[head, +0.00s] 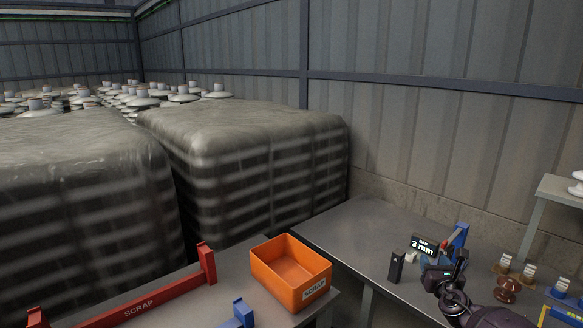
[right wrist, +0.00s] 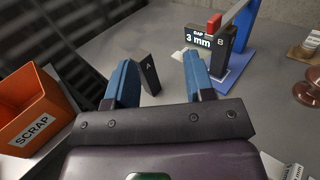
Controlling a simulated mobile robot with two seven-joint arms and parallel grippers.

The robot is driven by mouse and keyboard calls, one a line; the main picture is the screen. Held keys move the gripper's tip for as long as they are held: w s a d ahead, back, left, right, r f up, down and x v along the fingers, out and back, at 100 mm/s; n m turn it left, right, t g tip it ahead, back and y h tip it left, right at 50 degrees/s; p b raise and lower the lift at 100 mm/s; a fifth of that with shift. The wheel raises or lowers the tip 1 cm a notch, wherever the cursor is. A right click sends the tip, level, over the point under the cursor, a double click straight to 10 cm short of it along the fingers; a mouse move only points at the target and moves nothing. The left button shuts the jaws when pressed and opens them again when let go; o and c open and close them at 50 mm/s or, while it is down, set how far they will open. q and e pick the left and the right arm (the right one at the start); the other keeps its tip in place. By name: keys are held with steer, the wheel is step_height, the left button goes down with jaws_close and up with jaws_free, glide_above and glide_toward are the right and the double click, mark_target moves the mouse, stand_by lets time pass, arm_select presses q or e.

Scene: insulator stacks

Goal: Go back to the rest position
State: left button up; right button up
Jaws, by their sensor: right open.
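My right gripper (head: 447,270) is above the grey bench at the lower right of the head view. In the right wrist view its two blue fingers (right wrist: 160,72) stand apart with nothing held between them. A dark upright block marked A (head: 396,266) stands on the bench just beyond the fingers; it also shows in the right wrist view (right wrist: 150,74). My left gripper is not in view.
A blue stand (head: 457,238) is beside the display. A brown insulator (head: 508,289) and small labelled pieces lie right of my gripper. Wrapped pallets (head: 250,150) stand behind.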

steer(key=s+a+f+m+g+y, duration=0.2)
steer(key=s+a+f+m, duration=0.1)
steer(key=s+a+m, duration=0.65)
steer(key=s+a+f+m+g+y, duration=0.1)
steer(key=s+a+f+m, duration=0.5)
steer(key=m, duration=0.7)
steer(key=s+d+f+m+g, duration=0.1)
steer(key=s+f+m, duration=0.1)
steer(key=s, duration=0.7)
steer(key=s+d+f+m+g+h, duration=0.1)
steer(key=s+f+m, duration=0.1)
steer(key=s+m, duration=0.3)
steer(key=s+f+m+g, duration=0.1)
steer(key=s+m, duration=0.3)
steer(key=s, duration=0.9)
steer(key=shift+d+f, duration=0.4)
steer(key=shift+f, duration=0.2)
